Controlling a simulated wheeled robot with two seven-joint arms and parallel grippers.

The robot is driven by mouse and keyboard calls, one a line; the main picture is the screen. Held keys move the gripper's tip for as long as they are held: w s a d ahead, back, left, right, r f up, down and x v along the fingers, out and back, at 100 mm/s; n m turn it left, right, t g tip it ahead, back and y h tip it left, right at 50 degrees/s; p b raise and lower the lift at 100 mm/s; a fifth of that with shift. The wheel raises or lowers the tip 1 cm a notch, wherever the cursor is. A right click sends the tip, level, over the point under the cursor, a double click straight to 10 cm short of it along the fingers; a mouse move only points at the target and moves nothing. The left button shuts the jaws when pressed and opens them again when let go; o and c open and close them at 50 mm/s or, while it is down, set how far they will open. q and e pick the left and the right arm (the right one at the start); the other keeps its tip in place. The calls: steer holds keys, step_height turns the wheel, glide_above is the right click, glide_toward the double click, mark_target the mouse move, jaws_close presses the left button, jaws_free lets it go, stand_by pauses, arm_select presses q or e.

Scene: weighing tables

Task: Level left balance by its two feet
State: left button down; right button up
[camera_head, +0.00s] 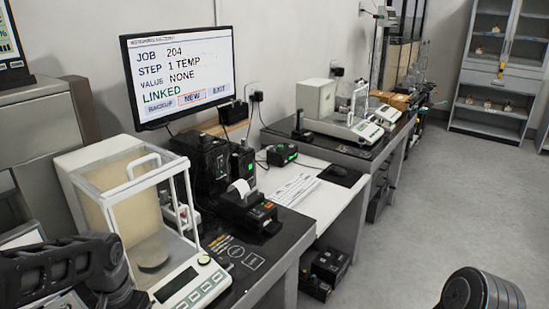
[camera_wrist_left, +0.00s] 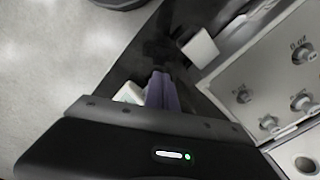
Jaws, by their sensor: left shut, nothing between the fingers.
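The left balance (camera_head: 188,284) stands on the near dark tabletop in the head view, with a clear-walled weighing chamber, a round pan (camera_head: 152,256) and a keypad front. In the left wrist view my left gripper (camera_wrist_left: 160,92) is shut and empty, with a purple-grey finger beside a pale object that I cannot identify. My right gripper is not in view.
In the left wrist view a pale case with several knobbed weights (camera_wrist_left: 303,55) lies at the right, near a white block (camera_wrist_left: 199,47). A printer (camera_head: 247,207) and a monitor (camera_head: 180,70) stand beyond the balance. A second balance (camera_head: 358,128) is farther back.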

arm_select(q)
step_height(320, 180, up, 6)
steer(key=p, duration=0.4)
steer(key=shift+p, duration=0.4)
steer(key=shift+s+f, duration=0.1)
